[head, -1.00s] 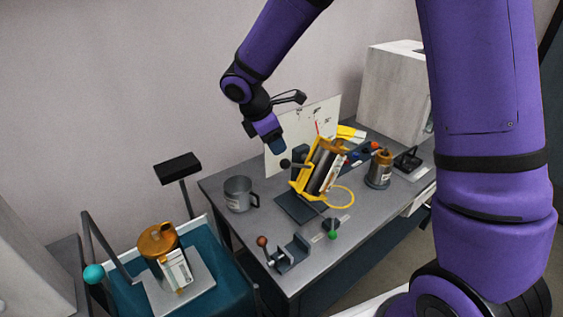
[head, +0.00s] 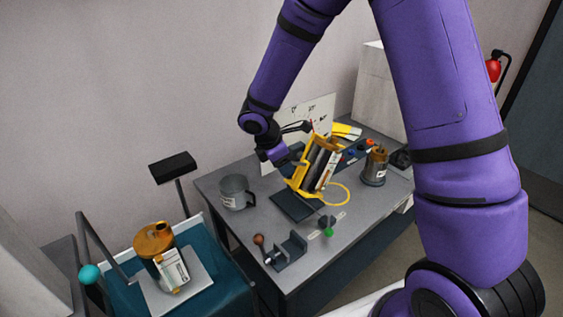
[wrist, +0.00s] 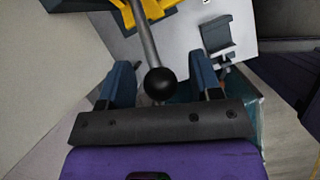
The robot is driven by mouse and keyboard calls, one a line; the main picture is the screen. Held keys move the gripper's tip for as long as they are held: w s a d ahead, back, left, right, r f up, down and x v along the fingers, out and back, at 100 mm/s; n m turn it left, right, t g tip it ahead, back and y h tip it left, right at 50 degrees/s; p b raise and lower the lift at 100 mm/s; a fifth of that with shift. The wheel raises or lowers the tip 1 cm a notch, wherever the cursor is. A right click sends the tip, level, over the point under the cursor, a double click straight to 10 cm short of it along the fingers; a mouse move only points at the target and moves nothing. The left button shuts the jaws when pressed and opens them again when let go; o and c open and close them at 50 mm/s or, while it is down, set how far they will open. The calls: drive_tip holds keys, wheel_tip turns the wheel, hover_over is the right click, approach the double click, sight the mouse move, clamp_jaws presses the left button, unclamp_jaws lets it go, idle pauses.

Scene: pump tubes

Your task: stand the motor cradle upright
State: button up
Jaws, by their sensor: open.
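The motor cradle (head: 302,180) is a yellow frame around a dark cylinder with a white label. It leans tilted on the grey workbench, beside a dark flat plate (head: 293,208). A yellow part of it (wrist: 150,10) shows at the top of the wrist view. A grey rod with a black ball knob (wrist: 160,84) runs from it. My gripper (head: 287,157) is at the cradle's upper left side in the head view. In the wrist view my gripper (wrist: 160,70) has its blue fingers apart, one on each side of the rod and knob. I see no finger touching the rod.
A grey mug (head: 233,192) stands left of the cradle. A brown-topped canister (head: 374,167) stands to the right. A white panel (head: 305,112) stands behind. A teal cart (head: 212,262) is at left.

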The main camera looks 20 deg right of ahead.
clamp_jaws()
drive_tip(key=shift+a, duration=0.1)
drive_tip(key=shift+s+a+f+h, duration=0.15)
drive_tip(key=shift+a+f+h, duration=0.25)
drive_tip(key=shift+f+h, duration=0.3)
wheel_tip(320, 180, down, 7)
drive_tip(key=a+t+h, duration=0.1)
drive_tip(key=h, duration=0.3)
drive_tip(key=shift+s+a+t, duration=0.15)
drive_tip(key=shift+s+t, duration=0.1)
drive_tip(key=shift+t, duration=0.15)
drive_tip(key=shift+f, duration=0.15)
unclamp_jaws()
